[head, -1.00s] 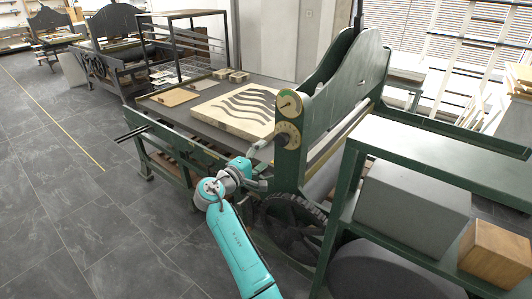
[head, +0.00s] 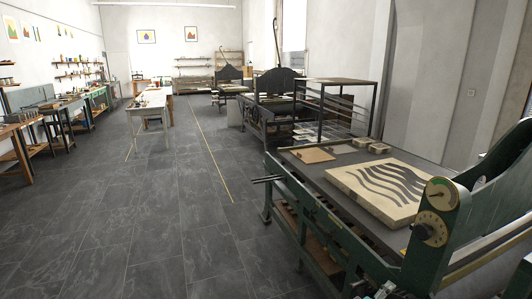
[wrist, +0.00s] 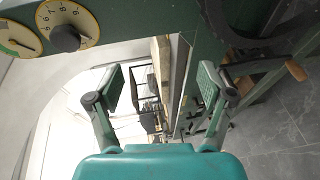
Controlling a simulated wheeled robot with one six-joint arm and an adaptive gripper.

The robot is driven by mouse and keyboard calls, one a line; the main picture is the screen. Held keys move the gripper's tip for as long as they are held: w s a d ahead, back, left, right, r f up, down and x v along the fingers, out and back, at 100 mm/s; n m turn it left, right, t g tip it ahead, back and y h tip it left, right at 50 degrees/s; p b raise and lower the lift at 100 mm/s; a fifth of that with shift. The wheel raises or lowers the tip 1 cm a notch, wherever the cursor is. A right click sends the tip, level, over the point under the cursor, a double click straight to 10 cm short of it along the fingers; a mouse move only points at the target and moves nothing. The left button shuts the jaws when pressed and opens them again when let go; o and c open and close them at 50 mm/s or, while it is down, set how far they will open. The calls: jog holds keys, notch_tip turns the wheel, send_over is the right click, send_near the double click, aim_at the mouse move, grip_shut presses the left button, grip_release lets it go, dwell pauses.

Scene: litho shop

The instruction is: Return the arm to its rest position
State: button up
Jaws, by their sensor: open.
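My gripper (wrist: 160,82) shows in the wrist view with its two fingers spread wide apart and nothing between them. A small pale piece of my arm's end shows at the bottom edge of the head view. The rest of my arm is out of that view. The gripper is close to the green press (head: 428,262), beside its side frame. In the wrist view the numbered dial (wrist: 68,28) with a dark knob is at upper left, apart from the fingers.
A stone (head: 385,190) with a wavy dark pattern lies on the press bed (head: 320,175). A wire rack (head: 345,82) stands behind it. A wooden-handled part (wrist: 296,70) is at right in the wrist view. The tiled floor (head: 165,220) at left is open, beside a yellow line.

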jog(key=s+a+f+n+t+y, duration=0.15)
jog(key=s+a+f+y, duration=0.35)
jog(key=s+f, duration=0.8)
jog(key=s+a+f+m+t+y, duration=0.1)
jog(key=s+a+f+y, duration=0.15)
jog(key=s, duration=0.45)
jog(key=s+a+f+y, duration=0.1)
jog(key=s+a+y, duration=0.15)
jog(key=s, duration=0.55)
jog(key=s+a+r+m+t+y, duration=0.1)
jog(key=s+a+r, duration=0.2)
jog(key=s, duration=0.4)
jog(key=s+a+r+m+y, duration=0.1)
jog(key=s+a+r+m, duration=0.1)
jog(key=s, duration=0.4)
jog(key=s+a+r+m+t+y, duration=0.1)
jog(key=s+r+m, duration=0.3)
jog(key=s+r, duration=0.7)
notch_tip(320, 180, up, 2)
jog(key=shift+s+a+r, duration=0.15)
jog(key=shift+s+r, duration=0.05)
jog(key=shift+s, duration=0.1)
